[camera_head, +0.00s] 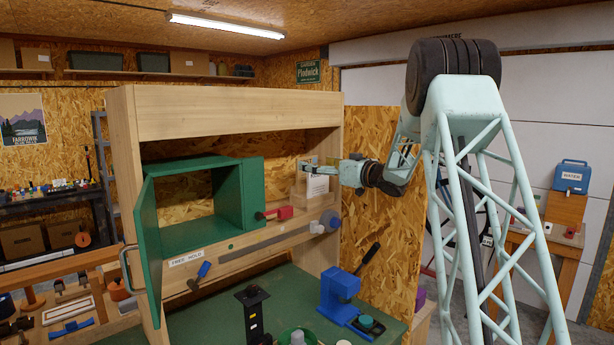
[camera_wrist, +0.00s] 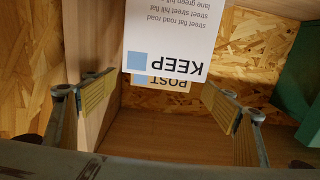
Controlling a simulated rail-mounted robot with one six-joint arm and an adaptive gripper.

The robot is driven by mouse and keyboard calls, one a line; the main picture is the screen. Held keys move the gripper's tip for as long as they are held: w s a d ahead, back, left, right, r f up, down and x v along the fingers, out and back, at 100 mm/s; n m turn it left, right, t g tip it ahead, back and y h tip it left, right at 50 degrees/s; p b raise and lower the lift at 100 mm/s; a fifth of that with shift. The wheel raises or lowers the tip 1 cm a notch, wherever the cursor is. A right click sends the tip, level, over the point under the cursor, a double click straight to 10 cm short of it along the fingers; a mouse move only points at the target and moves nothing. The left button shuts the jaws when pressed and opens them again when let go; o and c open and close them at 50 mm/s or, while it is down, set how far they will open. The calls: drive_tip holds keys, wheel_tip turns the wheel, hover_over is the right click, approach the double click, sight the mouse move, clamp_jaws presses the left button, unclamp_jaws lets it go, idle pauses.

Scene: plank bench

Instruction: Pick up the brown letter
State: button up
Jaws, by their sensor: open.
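My gripper (camera_head: 312,172) is open at the right end of the shelf unit. In the wrist view its two fingers (camera_wrist: 162,100) stand wide apart. A white paper (camera_wrist: 172,40) with a blue square and the upside-down word KEEP hangs between and beyond them. A tan piece marked POST (camera_wrist: 172,82) peeks out at the white paper's lower edge, and most of it is hidden. I cannot tell whether it is the brown letter. Neither finger visibly touches either piece. In the head view a white paper (camera_head: 318,186) shows beside a small wooden holder (camera_head: 299,190).
A green cabinet (camera_head: 250,192) with its door (camera_head: 148,245) open stands left of my gripper. A red-handled tool (camera_head: 281,213) and a blue round part (camera_head: 330,219) are below. A blue press (camera_head: 338,292) stands on the green bench top (camera_head: 210,318).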

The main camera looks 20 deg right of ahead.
sight(308, 161)
drive_tip(key=shift+w, duration=0.1)
idle(0.3)
drive_tip(key=shift+x, duration=2.5)
drive_tip(key=shift+a+r, duration=0.15)
drive_tip(key=shift+a, duration=0.05)
drive_tip(key=c, duration=1)
